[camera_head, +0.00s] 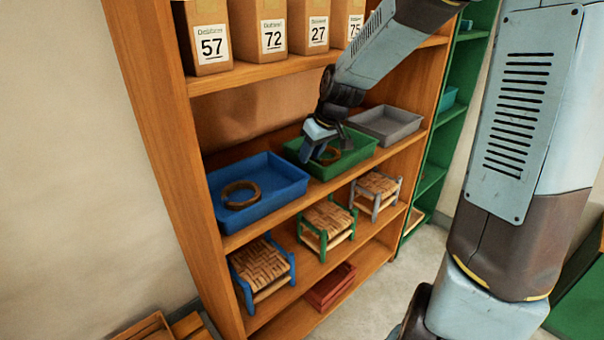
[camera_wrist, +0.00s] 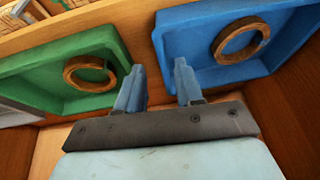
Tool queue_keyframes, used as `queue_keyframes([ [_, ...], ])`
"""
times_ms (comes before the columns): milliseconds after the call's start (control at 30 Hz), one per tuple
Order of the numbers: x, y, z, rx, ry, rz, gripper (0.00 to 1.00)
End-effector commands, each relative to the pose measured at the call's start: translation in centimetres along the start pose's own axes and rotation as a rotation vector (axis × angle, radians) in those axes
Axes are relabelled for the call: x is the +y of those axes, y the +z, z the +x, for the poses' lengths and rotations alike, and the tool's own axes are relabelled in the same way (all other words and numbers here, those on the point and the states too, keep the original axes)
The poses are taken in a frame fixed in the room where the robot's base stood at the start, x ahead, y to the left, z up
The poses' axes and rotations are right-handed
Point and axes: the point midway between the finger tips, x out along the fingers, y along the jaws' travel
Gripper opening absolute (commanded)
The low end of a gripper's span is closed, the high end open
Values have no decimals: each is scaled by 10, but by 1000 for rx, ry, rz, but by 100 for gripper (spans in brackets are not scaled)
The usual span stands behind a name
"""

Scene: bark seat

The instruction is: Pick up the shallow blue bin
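The shallow blue bin (camera_head: 272,188) sits on the wooden shelf at the left in the head view, with a brown ring (camera_head: 240,195) lying in it. In the wrist view the blue bin (camera_wrist: 185,40) is at the upper right, with its ring (camera_wrist: 240,40) inside. My gripper (camera_head: 318,155) is over the left part of the green bin (camera_head: 358,158), to the right of the blue bin. In the wrist view my gripper (camera_wrist: 155,80) has its two fingers apart with nothing between them. The fingertips show near the gap between the two bins.
A grey bin (camera_head: 388,124) stands right of the green one. Labelled boxes (camera_head: 272,32) stand on the shelf above. The wooden side panel (camera_head: 165,150) rises close left of the blue bin.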

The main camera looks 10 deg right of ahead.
Motion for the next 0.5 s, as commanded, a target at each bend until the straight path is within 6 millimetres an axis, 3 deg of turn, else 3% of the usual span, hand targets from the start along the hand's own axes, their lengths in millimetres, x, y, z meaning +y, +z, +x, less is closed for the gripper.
queue_keyframes([
  [500, -2, 0, 64, -2, -4, -1, 36],
])
